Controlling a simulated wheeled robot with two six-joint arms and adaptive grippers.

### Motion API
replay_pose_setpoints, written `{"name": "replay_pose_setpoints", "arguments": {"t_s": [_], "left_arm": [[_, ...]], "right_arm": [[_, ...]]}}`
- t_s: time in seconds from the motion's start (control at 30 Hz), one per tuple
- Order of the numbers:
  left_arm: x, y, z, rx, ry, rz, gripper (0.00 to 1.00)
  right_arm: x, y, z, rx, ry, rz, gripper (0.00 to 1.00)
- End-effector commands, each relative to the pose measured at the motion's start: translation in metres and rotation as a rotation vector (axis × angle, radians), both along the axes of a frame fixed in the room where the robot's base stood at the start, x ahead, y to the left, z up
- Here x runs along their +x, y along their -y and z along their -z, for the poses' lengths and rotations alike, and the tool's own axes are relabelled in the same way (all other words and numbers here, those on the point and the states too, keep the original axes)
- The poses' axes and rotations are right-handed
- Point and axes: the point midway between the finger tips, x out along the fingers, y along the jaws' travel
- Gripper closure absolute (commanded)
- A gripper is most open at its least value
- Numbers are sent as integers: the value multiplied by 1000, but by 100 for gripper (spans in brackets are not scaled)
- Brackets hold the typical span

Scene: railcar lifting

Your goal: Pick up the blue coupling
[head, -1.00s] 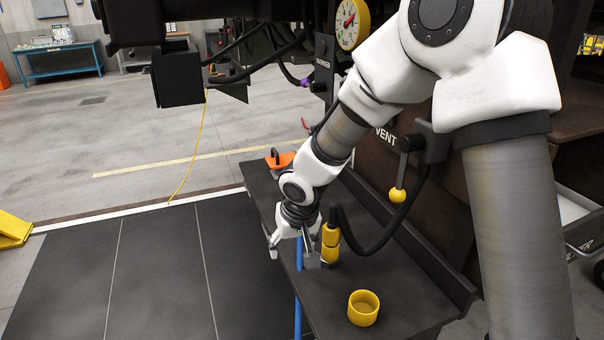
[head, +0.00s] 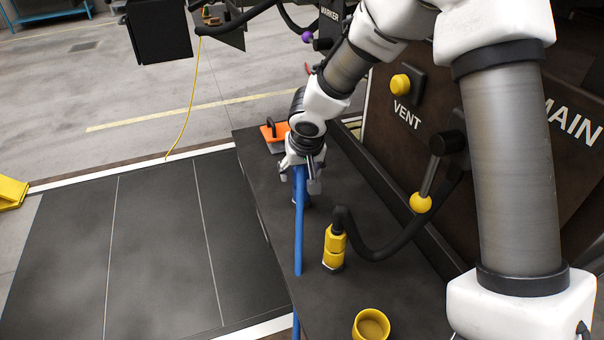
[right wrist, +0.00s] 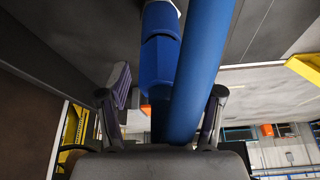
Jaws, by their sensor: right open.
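The blue coupling (right wrist: 160,62) is a short stepped blue cylinder beside the thicker blue hose (right wrist: 203,55) in the right wrist view. In the head view the hose (head: 299,235) runs along the dark bench, and the coupling is mostly hidden under my right gripper. My right gripper (head: 302,180) points down over the bench. In the right wrist view its two fingers (right wrist: 161,108) are apart, with the coupling and hose in line between them. I cannot tell whether either finger touches them. My left gripper is not in view.
A yellow coupling (head: 334,248) on a black hose stands close to the gripper. A yellow cup (head: 371,325) sits at the bench's near end. A yellow-knobbed lever (head: 421,202) and dark panel stand right.

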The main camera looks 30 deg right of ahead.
Motion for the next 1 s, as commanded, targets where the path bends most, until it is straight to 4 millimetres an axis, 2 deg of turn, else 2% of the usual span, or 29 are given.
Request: {"name": "replay_pose_setpoints", "arguments": {"t_s": [0.17,0.2,0.27,0.3,0.37,0.77,0.87,1.0], "left_arm": [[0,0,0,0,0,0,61],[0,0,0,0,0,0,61],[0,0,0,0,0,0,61],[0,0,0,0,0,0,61],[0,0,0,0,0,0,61],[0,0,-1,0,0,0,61],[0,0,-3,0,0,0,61],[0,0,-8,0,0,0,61]], "right_arm": [[1,0,1,-1,1,-1,34],[0,0,1,-1,1,-1,41],[0,0,1,-1,1,-1,62],[0,0,1,-1,1,-1,77],[0,0,1,-1,1,-1,98],[0,0,-2,0,0,0,100],[1,0,-12,-1,3,1,100],[2,0,-37,-1,6,1,100]]}}
